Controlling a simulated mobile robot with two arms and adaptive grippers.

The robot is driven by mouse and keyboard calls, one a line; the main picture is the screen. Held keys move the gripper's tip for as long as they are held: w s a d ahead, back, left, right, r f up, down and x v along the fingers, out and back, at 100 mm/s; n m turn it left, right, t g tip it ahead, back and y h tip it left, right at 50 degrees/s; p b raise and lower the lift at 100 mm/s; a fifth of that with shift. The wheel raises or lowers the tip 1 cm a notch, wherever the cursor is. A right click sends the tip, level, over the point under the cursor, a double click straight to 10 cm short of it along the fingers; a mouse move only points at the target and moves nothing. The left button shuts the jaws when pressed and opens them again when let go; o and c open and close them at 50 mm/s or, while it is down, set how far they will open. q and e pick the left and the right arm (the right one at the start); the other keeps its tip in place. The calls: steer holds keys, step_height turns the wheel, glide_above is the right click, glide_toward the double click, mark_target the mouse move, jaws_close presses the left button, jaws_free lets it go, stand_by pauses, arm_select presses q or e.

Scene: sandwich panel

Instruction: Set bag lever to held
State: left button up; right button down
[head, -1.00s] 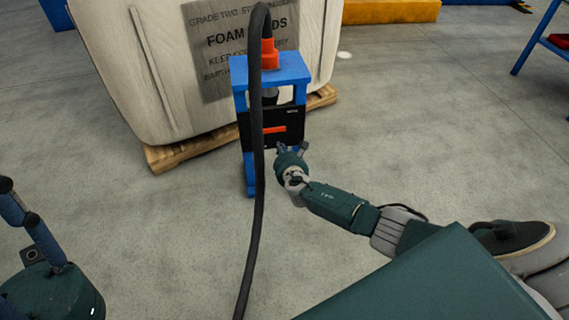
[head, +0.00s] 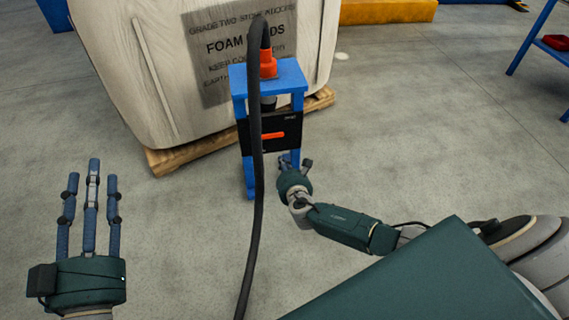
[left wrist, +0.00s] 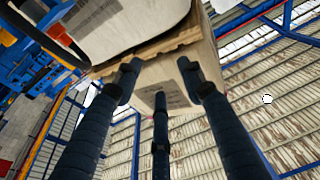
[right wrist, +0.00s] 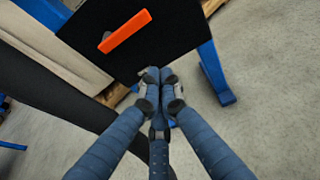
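The lever (head: 272,135) is a short orange bar on a black panel (head: 289,123) in a blue stand. It lies near horizontal in the head view and slanted in the right wrist view (right wrist: 126,31). My right gripper (head: 294,162) is just below the panel, apart from the lever. My left gripper (head: 92,185) is open and empty, fingers spread, at the left above the floor. No label for the lever's positions is readable.
A large pale bag (head: 140,65) stands on a wooden pallet (head: 180,157) behind.

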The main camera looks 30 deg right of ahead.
arm_select(q)
step_height(320, 180, down, 6)
steer(key=g+y, duration=0.1)
steer(key=g, duration=0.2)
steer(key=shift+w+a+f+p, duration=0.15)
steer(key=shift+a+f+p, duration=0.05)
steer(key=shift+a+p, duration=0.2)
arm_select(e)
steer(key=shift+v, duration=1.15)
steer(key=shift+a, duration=0.15)
